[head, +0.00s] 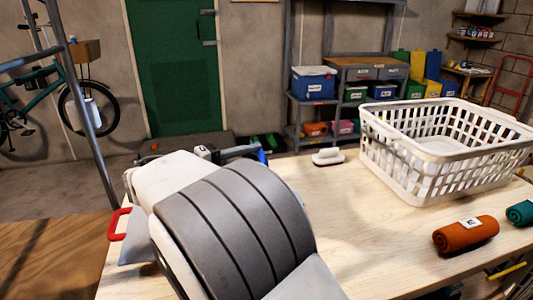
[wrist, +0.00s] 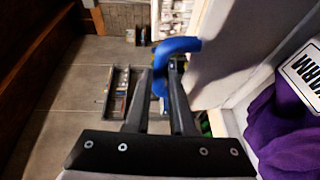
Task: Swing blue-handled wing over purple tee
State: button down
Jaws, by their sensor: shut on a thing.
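My gripper (wrist: 161,78) is shut on the blue handle (wrist: 178,45) in the wrist view. The handle joins the edge of a pale grey panel, the wing (wrist: 228,55), which rises beside the fingers. The purple tee (wrist: 285,138) lies to the right of the wing in the wrist view, bunched, with a white "WARM" label on it. In the head view a bit of the blue handle (head: 262,157) shows past my arm, by my gripper (head: 243,152). My arm hides most of the wing and all of the tee there.
A red handle (head: 118,224) sticks out at the table's left side. A white laundry basket (head: 385,180) stands at the right, with an orange roll (head: 465,234) and a teal roll (head: 521,213) in front. A white brush (head: 328,157) lies at the back edge. The table's middle right is clear.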

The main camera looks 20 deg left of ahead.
jog(key=shift+n+t+h, duration=0.4)
jog(key=shift+t+h, duration=0.1)
jog(key=shift+t, duration=0.2)
jog(key=s+a+f, duration=0.2)
jog(key=a, duration=0.1)
jog(key=shift+s+a, duration=0.1)
jog(key=shift+s, duration=0.15)
jog(key=shift+f, duration=0.1)
jog(key=c, duration=1)
grip_release()
jog(key=shift+c, duration=0.2)
